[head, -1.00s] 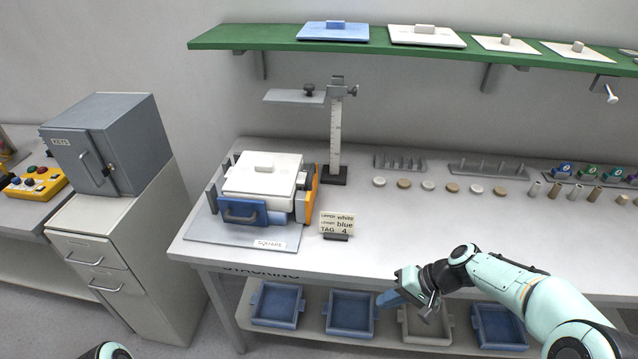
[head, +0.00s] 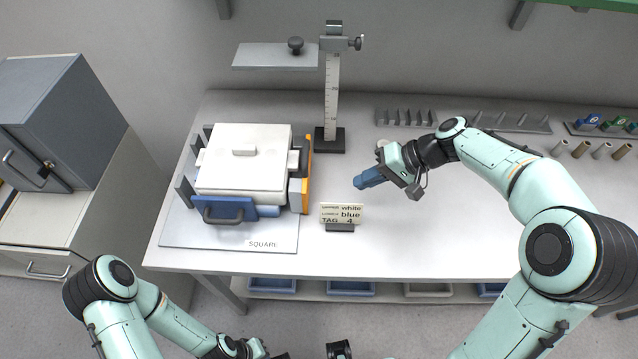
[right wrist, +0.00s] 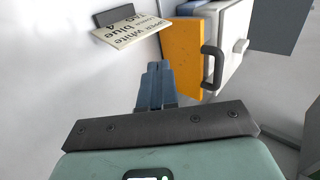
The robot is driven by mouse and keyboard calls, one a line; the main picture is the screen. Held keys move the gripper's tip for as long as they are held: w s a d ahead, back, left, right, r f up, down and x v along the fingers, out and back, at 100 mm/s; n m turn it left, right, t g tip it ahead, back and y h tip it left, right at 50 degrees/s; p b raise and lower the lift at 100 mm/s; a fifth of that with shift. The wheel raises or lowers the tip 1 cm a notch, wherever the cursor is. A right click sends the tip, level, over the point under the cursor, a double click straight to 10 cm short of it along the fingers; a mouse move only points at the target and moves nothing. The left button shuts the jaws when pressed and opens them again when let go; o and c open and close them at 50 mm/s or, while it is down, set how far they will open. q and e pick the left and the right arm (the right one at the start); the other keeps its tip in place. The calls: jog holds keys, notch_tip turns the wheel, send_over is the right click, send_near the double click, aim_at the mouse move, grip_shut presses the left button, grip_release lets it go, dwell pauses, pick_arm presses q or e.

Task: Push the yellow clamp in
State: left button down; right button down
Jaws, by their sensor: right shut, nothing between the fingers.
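The yellow clamp (head: 308,175) is an upright orange-yellow plate at the right side of the white box stack (head: 243,160). In the right wrist view the clamp (right wrist: 184,60) shows as a flat orange face, with a dark handle (right wrist: 211,66) beside it. My right gripper (head: 362,183) is above the table, right of the clamp and apart from it. Its blue fingers are together and empty; they also show in the right wrist view (right wrist: 154,80), pointing up the picture. My left gripper (head: 245,349) is at the bottom edge, partly cut off, and its fingers are unclear.
A blue plate with a dark handle (head: 224,210) stands at the stack's front. A label sign (head: 341,216) stands between the stack and my right gripper, nearer the table's front. A height gauge (head: 331,95) stands behind. The table front right of the sign is clear.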

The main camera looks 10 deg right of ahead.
jog(key=x, duration=0.7)
jog(key=shift+w+a+f, duration=0.1)
jog(key=shift+a+f, duration=0.05)
jog(key=shift+a, duration=0.15)
jog(key=a, duration=0.1)
jog(key=w+a, duration=0.1)
jog(key=a, duration=0.1)
jog(key=shift+a+f+p, duration=0.1)
jog(key=shift+a+p, duration=0.05)
jog(key=shift+p, duration=0.25)
jog(key=shift+w+a, duration=0.2)
jog(key=shift+a, duration=0.2)
jog(key=shift+f, duration=0.1)
jog(key=a, duration=0.2)
jog(key=shift+w+a, duration=0.25)
jog(key=shift+a, duration=0.15)
